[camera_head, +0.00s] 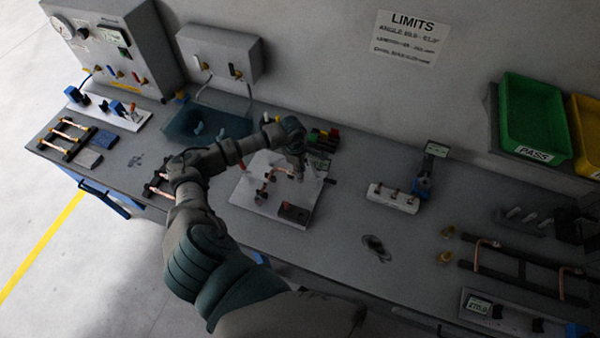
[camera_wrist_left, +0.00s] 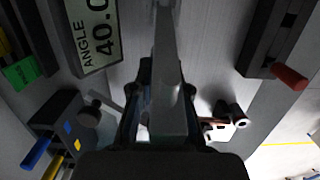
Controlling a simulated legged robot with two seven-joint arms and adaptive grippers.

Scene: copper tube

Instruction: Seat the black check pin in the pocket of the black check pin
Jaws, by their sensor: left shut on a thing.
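My left gripper (camera_head: 297,172) is above the back right part of a pale fixture plate (camera_head: 258,208), pointing down. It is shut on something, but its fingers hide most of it. In the left wrist view the fingers (camera_wrist_left: 165,125) close around a long grey bar-like shape (camera_wrist_left: 166,70); I cannot tell whether this is the black check pin. A bent copper tube (camera_head: 268,180) lies on the plate left of the gripper. A dark block (camera_head: 293,212) with a reddish spot sits at the plate's front right. I cannot make out the check pin's pocket. My right gripper is not in view.
A display reading ANGLE 40.0 (camera_wrist_left: 95,35) stands close to the fingers. Coloured blocks (camera_head: 325,135) are behind the gripper. The bench between plate and white block is mostly clear.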

